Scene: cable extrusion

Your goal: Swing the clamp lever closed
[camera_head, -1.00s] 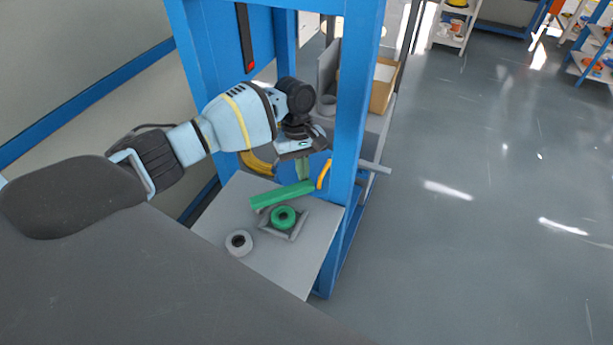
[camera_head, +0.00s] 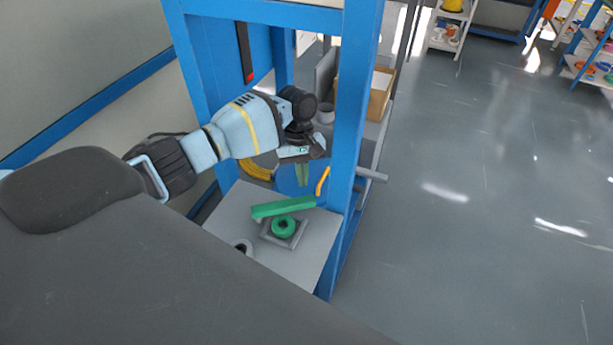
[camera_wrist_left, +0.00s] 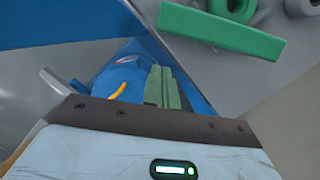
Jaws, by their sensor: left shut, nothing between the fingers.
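A long green bar (camera_head: 284,207), which may be the clamp lever, lies across the grey worktop (camera_head: 222,219). Beside it a green ring (camera_head: 283,227) sits on a grey square base. In the left wrist view the bar (camera_wrist_left: 222,32) shows large at upper right, with part of the ring (camera_wrist_left: 232,6) beyond. My left gripper (camera_head: 302,184) is above and behind the bar, inside the blue frame, pointing down. Its green fingers (camera_wrist_left: 163,76) are together and empty, apart from the bar. A thin orange-yellow handle (camera_head: 323,180) stands just right of the fingers. My right gripper is not in view.
A blue frame post (camera_head: 354,115) rises right of my left gripper, with a grey rod (camera_head: 371,175) sticking out. A grey ring (camera_head: 241,246) is partly hidden by my body. A blue rounded part (camera_wrist_left: 121,72) is near the fingers. Open floor lies to the right.

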